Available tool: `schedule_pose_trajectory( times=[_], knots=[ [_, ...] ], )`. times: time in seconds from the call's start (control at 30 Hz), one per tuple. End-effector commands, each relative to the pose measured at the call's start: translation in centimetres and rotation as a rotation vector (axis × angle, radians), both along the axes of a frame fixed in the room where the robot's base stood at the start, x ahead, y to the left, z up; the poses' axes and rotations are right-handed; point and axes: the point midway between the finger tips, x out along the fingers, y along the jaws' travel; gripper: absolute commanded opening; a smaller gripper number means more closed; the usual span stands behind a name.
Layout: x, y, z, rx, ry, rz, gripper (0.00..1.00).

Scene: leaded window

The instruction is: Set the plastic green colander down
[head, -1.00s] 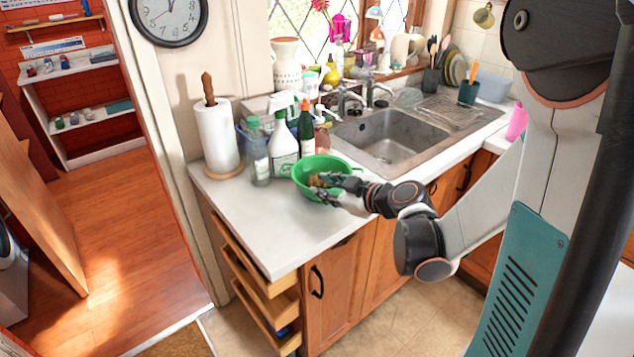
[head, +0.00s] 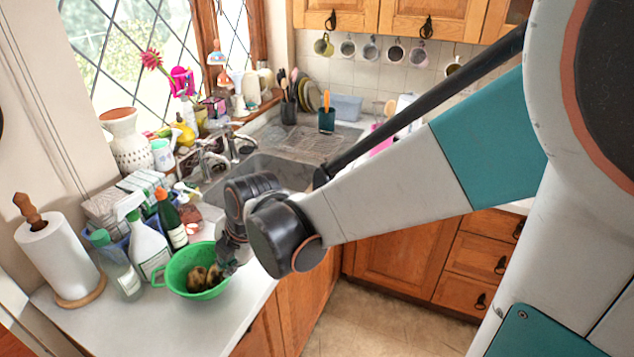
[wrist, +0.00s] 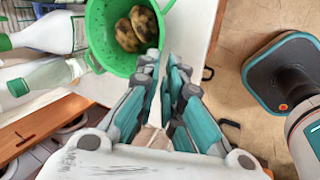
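The green plastic colander (head: 178,272) is at the front of the white counter, beside the bottles, and looks upright. Brownish round items (head: 204,278) lie inside it. It also shows at the top of the wrist view (wrist: 103,38), with two of the mottled items (wrist: 138,28) in it. My gripper (head: 229,264) is at the colander's right rim. In the wrist view my gripper's fingers (wrist: 160,66) are close together, one on each side of the rim, and look shut on it. Whether the colander's base touches the counter is hard to tell.
A spray bottle (head: 148,245), a clear bottle (head: 118,268) and a dark green bottle (head: 173,222) stand close behind the colander. A paper towel roll (head: 58,258) is at the left. The sink (head: 262,175) lies behind my arm. Bare counter (head: 150,325) is in front, with its edge close by.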

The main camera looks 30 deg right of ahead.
Motion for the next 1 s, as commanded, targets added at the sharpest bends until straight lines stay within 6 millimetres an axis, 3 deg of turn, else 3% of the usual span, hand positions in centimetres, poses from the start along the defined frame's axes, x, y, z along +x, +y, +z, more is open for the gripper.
schedule_pose_trajectory(
  times=[0.3,0.67,1.0],
  knots=[
    [1.9,1.0,-5.0,0.002,-0.001,0.0,0.08],
    [3.2,1.5,-7.5,0.003,-0.001,-0.003,0.08],
    [5.0,2.6,-11.4,0.003,-0.002,-0.002,0.08]
  ],
)
